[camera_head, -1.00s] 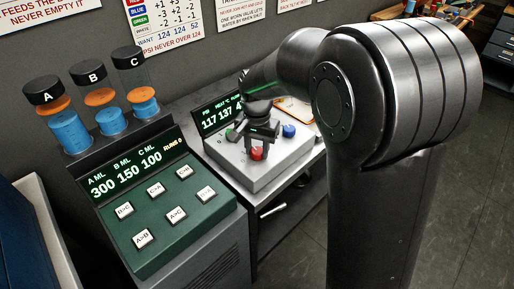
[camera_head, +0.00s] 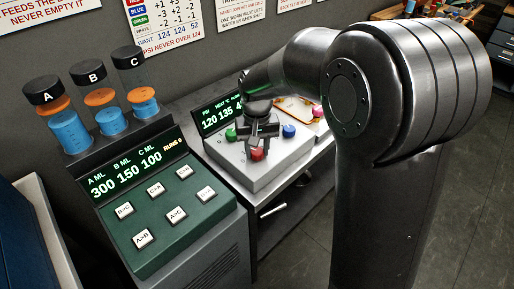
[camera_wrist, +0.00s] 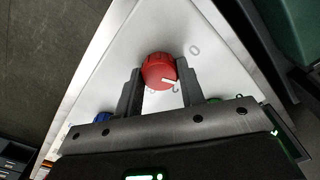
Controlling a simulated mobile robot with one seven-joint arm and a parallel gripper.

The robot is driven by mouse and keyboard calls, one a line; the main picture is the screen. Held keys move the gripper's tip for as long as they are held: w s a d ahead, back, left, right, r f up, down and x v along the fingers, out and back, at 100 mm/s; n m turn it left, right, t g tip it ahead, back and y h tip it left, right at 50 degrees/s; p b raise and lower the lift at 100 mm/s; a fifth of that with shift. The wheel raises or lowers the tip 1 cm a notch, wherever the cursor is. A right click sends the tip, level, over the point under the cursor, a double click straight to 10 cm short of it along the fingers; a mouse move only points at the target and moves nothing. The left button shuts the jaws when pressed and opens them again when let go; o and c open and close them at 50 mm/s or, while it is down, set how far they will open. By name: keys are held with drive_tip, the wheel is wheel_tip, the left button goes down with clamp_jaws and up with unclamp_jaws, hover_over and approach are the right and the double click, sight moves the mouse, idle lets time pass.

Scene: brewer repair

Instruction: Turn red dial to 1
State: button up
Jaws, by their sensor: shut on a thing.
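The red dial (camera_head: 257,154) sits at the front of the white control box (camera_head: 262,180). In the wrist view the red dial (camera_wrist: 157,68) lies between the two fingers of my gripper (camera_wrist: 159,76), which is shut on it. My gripper (camera_head: 258,146) comes down from above in the head view. The dial's white mark points to the lower right in the wrist view. A 0 is printed to its upper right; the other figures near the mark are too small to read surely. The box's display (camera_head: 219,117) reads 120 and 135; its last figure is partly hidden.
A green dial (camera_head: 231,134) and a blue dial (camera_head: 289,131) stand on the same box, close to my gripper. A green button panel (camera_head: 160,225) with tubes marked A, B and C is at the left. My own arm covers the right side.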

sight(257, 151)
idle(0.3)
drive_tip(key=o, duration=1)
wheel_tip(257, 151, up, 11)
drive_tip(key=shift+f, duration=0.1)
drive_tip(key=s+d+t, duration=0.2)
drive_tip(key=s+d, duration=0.3)
drive_tip(key=s, duration=0.2)
drive_tip(key=s+d+r+m+t, duration=0.1)
drive_tip(key=s+d, duration=0.4)
drive_tip(key=s, duration=0.2)
drive_tip(key=s+d+m+t, duration=0.1)
drive_tip(key=s+d+t, duration=0.1)
drive_tip(key=s+d, duration=0.4)
drive_tip(key=shift+s+r+t, duration=0.25)
drive_tip(key=shift+s+t, duration=0.05)
drive_tip(key=shift+s, duration=0.45)
